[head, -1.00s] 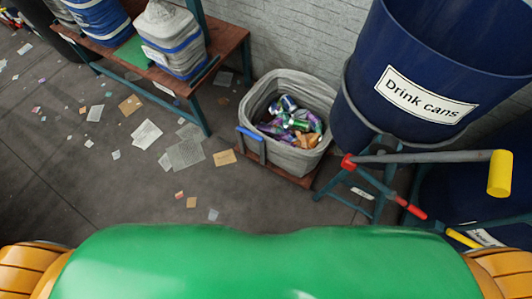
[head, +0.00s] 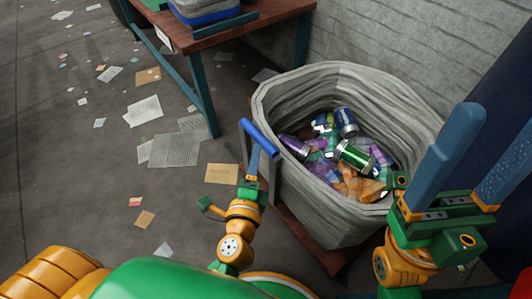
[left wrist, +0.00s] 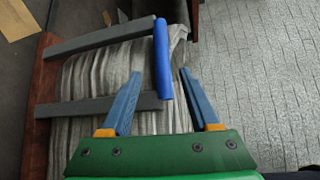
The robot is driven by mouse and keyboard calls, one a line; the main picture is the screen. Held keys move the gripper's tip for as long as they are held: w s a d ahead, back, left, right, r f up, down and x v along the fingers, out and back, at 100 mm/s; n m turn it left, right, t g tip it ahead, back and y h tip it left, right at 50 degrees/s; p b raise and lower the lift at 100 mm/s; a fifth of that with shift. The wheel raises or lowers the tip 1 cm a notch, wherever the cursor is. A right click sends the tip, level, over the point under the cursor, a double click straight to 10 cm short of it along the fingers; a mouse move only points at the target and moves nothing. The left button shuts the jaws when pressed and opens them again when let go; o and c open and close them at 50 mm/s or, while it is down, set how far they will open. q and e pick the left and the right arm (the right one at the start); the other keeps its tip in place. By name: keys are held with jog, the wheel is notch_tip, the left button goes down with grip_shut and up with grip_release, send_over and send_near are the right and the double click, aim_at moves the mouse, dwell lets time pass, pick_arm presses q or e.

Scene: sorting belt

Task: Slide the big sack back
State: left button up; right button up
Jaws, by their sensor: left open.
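The big grey sack (head: 335,215) stands on a low wooden board (head: 300,228), open at the top with crushed cans and scraps inside. A blue handle bar (head: 260,138) sticks out at its left side; in the left wrist view the bar (left wrist: 163,60) is carried on two grey arms. My left gripper (head: 255,160) is at the handle, with its fingers partly hidden in the head view. In the left wrist view it (left wrist: 161,72) is open, the bar's end showing between the fingertips; contact cannot be told. My right gripper (head: 497,125) is open and empty, right of the sack.
A wooden table (head: 240,38) on teal legs stands behind left of the sack. A pale brick wall (head: 400,50) is behind it, a dark blue bin (head: 500,75) at right. Papers (head: 175,150) litter the otherwise clear floor at left.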

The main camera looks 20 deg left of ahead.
pick_arm(q)
jog(key=w, duration=0.4)
jog(key=w+a, duration=0.1)
jog(key=w, duration=0.1)
jog(key=shift+w+f, duration=0.2)
jog(key=shift+f, duration=0.1)
grip_shut()
dwell(1.0)
